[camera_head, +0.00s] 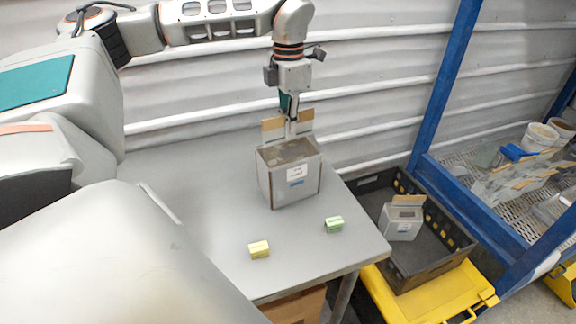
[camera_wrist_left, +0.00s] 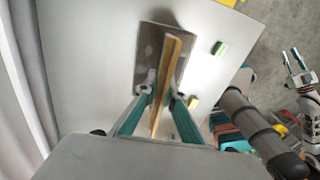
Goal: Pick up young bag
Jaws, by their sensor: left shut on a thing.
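A grey, open-topped box-shaped bag (camera_head: 289,180) stands upright on the grey table. It has a white and blue label on its front, too small to read, and a tan-edged upright flap at its back. My left gripper (camera_head: 291,122) reaches down from above and is shut on this back flap. In the left wrist view the tan edge of the bag (camera_wrist_left: 168,75) runs between the two teal fingers of my left gripper (camera_wrist_left: 160,95).
A yellow block (camera_head: 259,249) and a green block (camera_head: 334,224) lie on the table (camera_head: 215,215) in front of the bag. A black crate (camera_head: 431,269) at the right holds a smaller grey bag (camera_head: 402,220). A blue-framed rack (camera_head: 447,85) and corrugated wall stand behind.

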